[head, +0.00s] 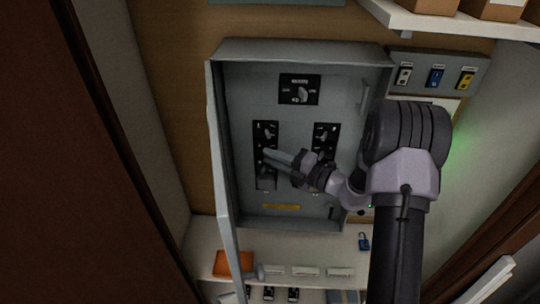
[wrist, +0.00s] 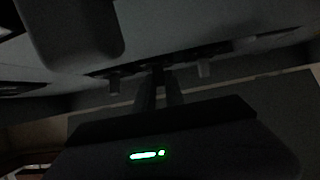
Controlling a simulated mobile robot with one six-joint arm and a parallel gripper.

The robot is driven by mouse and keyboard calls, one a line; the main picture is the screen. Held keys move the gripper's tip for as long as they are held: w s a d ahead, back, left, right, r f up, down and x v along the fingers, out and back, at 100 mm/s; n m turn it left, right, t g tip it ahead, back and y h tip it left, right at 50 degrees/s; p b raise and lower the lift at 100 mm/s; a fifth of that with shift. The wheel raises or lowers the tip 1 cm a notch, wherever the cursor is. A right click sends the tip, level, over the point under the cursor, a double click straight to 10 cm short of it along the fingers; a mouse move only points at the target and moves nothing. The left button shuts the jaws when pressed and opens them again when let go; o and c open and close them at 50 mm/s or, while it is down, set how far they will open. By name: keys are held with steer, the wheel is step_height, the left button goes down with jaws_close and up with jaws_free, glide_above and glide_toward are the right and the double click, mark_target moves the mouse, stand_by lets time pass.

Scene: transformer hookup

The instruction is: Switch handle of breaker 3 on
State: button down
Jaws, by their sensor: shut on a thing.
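The grey breaker cabinet (head: 345,75) stands open on the wall. Inside are a left black breaker strip (head: 265,128), a right one (head: 326,130) partly behind my wrist, and a top switch block (head: 299,89). My gripper (head: 268,153) reaches in from the right, its fingers shut on a small breaker handle at the middle of the left strip; the fingers cover the handle. Breaker numbers are unreadable.
The open cabinet door (head: 222,180) stands along the left side. A switch panel (head: 436,76) is at the upper right. A shelf below holds an orange box (head: 233,263), and a blue padlock (head: 364,241) is near its right part.

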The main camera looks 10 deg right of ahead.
steer(key=shift+d+n+g+y, duration=0.2)
steer(key=shift+n+g+y, duration=0.3)
steer(key=shift+g+y, duration=0.1)
steer(key=shift+r, duration=0.1)
steer(key=c, duration=1.4)
jaws_free()
steer(key=shift+w, duration=0.15)
steer(key=v, duration=0.7)
steer(key=shift+s, duration=0.2)
steer(key=shift+d, duration=0.15)
